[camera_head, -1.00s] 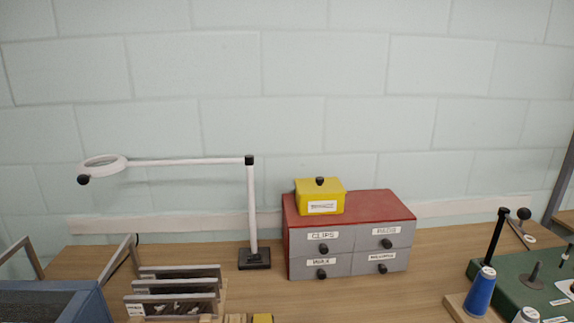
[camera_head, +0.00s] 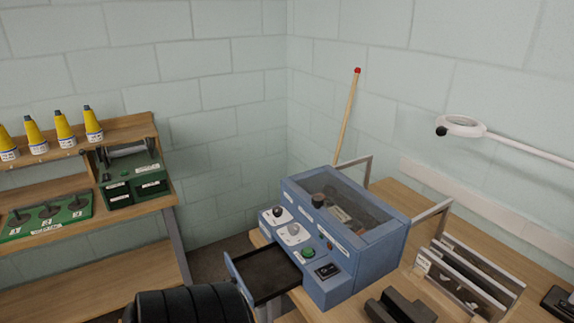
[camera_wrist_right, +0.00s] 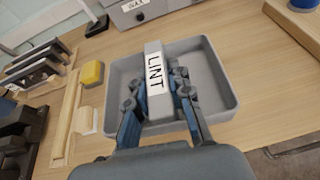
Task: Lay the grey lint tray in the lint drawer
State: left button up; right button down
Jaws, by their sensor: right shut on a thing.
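In the right wrist view, the grey lint tray (camera_wrist_right: 218,98) is a shallow square tray with a raised bar across its middle, labelled LINT. My right gripper (camera_wrist_right: 166,84) is shut on that bar, with one finger on each side. I cannot tell whether the tray touches the bench top or hangs just above it. In the head view, the lint drawer (camera_head: 266,272) is pulled out from the left front of the blue machine (camera_head: 335,235). Its dark inside looks empty. Neither the tray nor my grippers show in the head view.
A black rounded padded thing (camera_head: 190,305) stands in front of the drawer. Dark blocks (camera_head: 400,308) and a slotted rack (camera_head: 465,275) are right of the machine. In the wrist view, a yellow block (camera_wrist_right: 92,74) lies left of the tray; bare bench (camera_wrist_right: 265,95) lies right.

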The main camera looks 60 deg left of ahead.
aim_at(265, 273)
jog(key=k, duration=1.05)
jog(key=k+j+u, duration=0.1)
jog(key=u, duration=0.3)
jog(key=j+u, duration=0.15)
jog(key=u, duration=0.25)
jog(key=k+j+u, duration=0.1)
jog(key=u, duration=0.3)
jog(key=i+j, duration=0.15)
jog(key=j, duration=0.2)
jog(key=i+j, duration=0.1)
jog(key=j, duration=0.25)
jog(key=i+j, duration=0.15)
jog(key=j, duration=0.2)
jog(key=i+j, duration=0.1)
jog(key=j, duration=0.25)
jog(key=i+j, duration=0.15)
jog(key=j, duration=0.2)
jog(key=i+j, duration=0.15)
jog(key=j, duration=0.25)
